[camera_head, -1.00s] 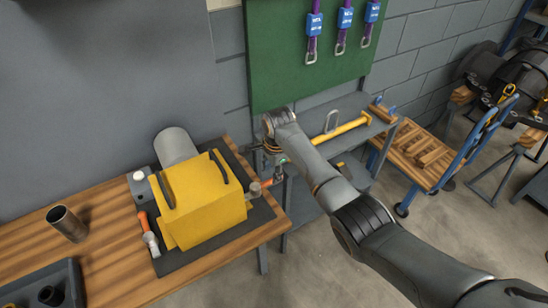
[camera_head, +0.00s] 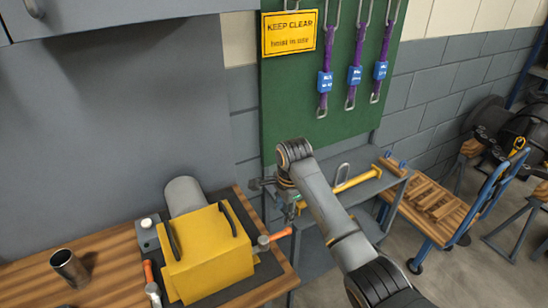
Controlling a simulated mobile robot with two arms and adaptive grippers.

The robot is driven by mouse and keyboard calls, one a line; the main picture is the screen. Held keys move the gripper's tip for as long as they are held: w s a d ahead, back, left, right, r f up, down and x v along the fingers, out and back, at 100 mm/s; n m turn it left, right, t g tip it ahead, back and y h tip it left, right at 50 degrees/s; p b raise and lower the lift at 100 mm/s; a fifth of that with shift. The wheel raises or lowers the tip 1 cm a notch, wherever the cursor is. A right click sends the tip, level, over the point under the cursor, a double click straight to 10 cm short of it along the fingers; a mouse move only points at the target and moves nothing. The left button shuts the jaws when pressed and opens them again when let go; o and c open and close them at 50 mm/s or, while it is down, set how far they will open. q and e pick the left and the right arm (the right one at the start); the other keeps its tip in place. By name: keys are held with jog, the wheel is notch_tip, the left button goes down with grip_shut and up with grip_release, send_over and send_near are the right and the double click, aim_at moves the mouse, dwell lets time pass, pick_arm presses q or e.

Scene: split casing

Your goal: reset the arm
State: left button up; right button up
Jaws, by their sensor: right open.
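My right arm comes in from the lower right, and its wrist is bent over in front of the green board. My right gripper (camera_head: 262,186) is small and partly hidden behind the wrist; it is open, with nothing seen in it. It is beyond the bench's right edge, up and right of the yellow casing (camera_head: 207,258). The casing has two dark handles and sits on a dark mat (camera_head: 238,285) with a grey cylinder (camera_head: 184,194) behind it. My left gripper is not in view.
Orange-handled hammers (camera_head: 277,237) lie either side of the casing. A metal cup (camera_head: 68,268) stands on the wooden bench (camera_head: 105,256). Purple straps (camera_head: 355,55) hang on the green board (camera_head: 300,120). A grey shelf cart (camera_head: 372,185) and a wooden trolley (camera_head: 432,208) stand right.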

jog(key=s+d+f+n, duration=0.35)
jog(key=s+f, duration=0.25)
jog(key=s, duration=0.3)
jog(key=s+d+f+n, duration=0.2)
jog(key=s+f+n, duration=0.3)
jog(key=s, duration=0.4)
jog(key=s+d+r+n+t, duration=0.1)
jog(key=s+d+r+n, duration=0.2)
jog(key=s, duration=0.7)
jog(key=s+d+r+n+t, duration=0.1)
jog(key=s+d+n, duration=0.35)
jog(key=s, duration=0.45)
notch_tip(320, 180, down, 28)
jog(key=g+b, duration=0.1)
jog(key=b, duration=0.2)
jog(key=s+d+f+g+b, duration=0.1)
jog(key=s+d+f+b, duration=0.1)
jog(key=s+f, duration=1.6)
notch_tip(320, 180, down, 2)
jog(key=shift+s+d+f+g+h, duration=0.1)
jog(key=shift+s+d+g+h, duration=0.1)
jog(key=shift+d+g+h, duration=0.25)
